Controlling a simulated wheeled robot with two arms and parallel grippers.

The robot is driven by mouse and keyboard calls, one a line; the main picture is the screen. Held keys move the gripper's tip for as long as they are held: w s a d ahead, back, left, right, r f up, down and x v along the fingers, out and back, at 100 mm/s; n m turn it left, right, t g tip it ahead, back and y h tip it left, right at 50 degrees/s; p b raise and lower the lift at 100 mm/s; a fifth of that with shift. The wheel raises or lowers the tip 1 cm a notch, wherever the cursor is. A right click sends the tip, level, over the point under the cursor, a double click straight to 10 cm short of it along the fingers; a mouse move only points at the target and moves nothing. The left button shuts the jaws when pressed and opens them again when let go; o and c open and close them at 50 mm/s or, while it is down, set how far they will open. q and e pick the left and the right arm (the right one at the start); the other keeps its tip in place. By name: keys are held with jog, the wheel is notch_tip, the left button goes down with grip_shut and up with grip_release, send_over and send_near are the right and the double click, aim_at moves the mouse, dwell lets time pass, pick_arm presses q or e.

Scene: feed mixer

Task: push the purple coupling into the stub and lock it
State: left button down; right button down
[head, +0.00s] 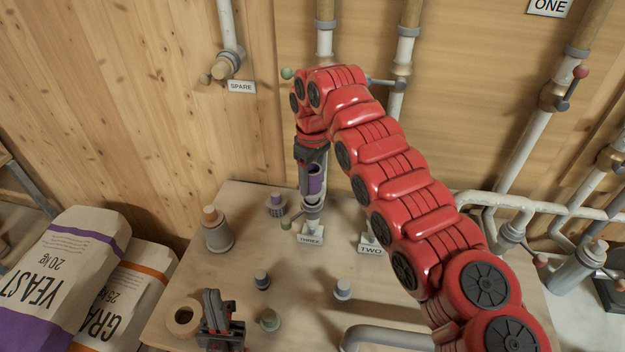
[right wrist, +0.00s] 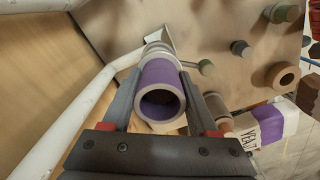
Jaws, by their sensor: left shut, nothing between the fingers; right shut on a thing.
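The purple coupling (head: 316,184) is between the fingers of my right gripper (head: 313,172), above the plate marked THREE (head: 311,240). In the right wrist view, the coupling (right wrist: 160,75) shows its open grey-rimmed end, with the right gripper (right wrist: 160,82) shut around its sides. The grey stub (head: 311,211) lies directly below the coupling, roughly in line with it; whether they touch or overlap I cannot tell. A lever with a green knob (head: 286,225) sticks out left beside the stub. My left gripper (head: 222,322) is shut and empty, low over the table's front.
Feed sacks (head: 70,260) lie left. Wall pipes rise behind. My right arm hides the table's right part.

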jog(key=shift+w+p, duration=0.35)
jog(key=shift+p, duration=0.25)
jog(key=shift+s, duration=0.1)
dwell(0.5)
jog(key=shift+f+b, duration=0.1)
jog(key=shift+b, duration=0.4)
jog(key=shift+s+r, duration=0.2)
jog(key=shift+s, duration=0.1)
jog(key=shift+b, duration=0.3)
jog(key=shift+w+f+p, duration=0.15)
jog(key=shift+w+p, duration=0.3)
jog(key=shift+p, duration=0.2)
